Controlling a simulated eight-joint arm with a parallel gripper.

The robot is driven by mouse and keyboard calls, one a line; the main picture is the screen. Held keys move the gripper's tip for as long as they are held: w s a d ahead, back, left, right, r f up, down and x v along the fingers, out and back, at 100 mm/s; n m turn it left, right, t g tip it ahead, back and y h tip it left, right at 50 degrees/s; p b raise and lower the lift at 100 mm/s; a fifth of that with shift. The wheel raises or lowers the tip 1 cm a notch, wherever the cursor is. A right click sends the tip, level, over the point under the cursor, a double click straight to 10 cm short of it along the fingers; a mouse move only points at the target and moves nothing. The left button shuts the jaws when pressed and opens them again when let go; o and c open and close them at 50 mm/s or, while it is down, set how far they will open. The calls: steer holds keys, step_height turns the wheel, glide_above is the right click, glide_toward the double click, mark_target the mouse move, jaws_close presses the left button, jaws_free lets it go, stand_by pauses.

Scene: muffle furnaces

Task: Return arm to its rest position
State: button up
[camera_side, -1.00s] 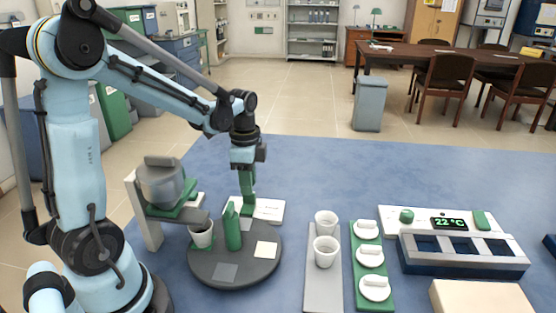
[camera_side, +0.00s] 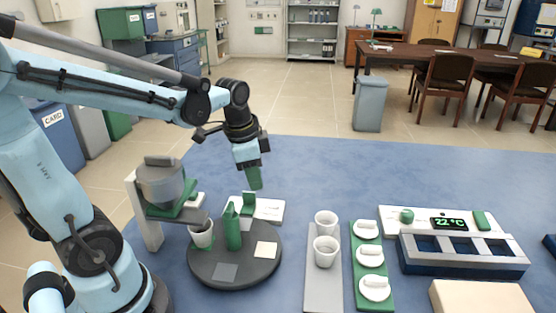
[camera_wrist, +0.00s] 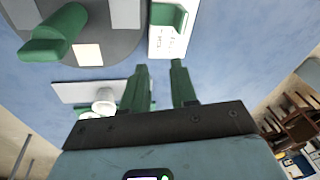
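My gripper (camera_side: 254,180) hangs in the air, tilted, above the back of the blue table. In the wrist view its two green fingers (camera_wrist: 160,68) stand apart with nothing between them. Below it, a green holder (camera_side: 249,200) sits on a white labelled plate (camera_side: 270,212); both also show at the top of the wrist view, the holder (camera_wrist: 168,16) clear of the fingers.
A dark round turntable (camera_side: 215,270) carries a green upright piece (camera_side: 232,230) and a white cup (camera_side: 202,236). A grey pot stand (camera_side: 160,190) is on the left. The table's back is clear.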

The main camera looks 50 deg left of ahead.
steer(key=s+d+r+n+t, duration=0.1)
steer(key=s+d+n+t, duration=0.2)
steer(key=d, duration=0.4)
steer(key=shift+s+d+r+n+t+h, duration=0.3)
steer(key=shift+n+t, duration=0.5)
steer(key=shift+n, duration=0.6)
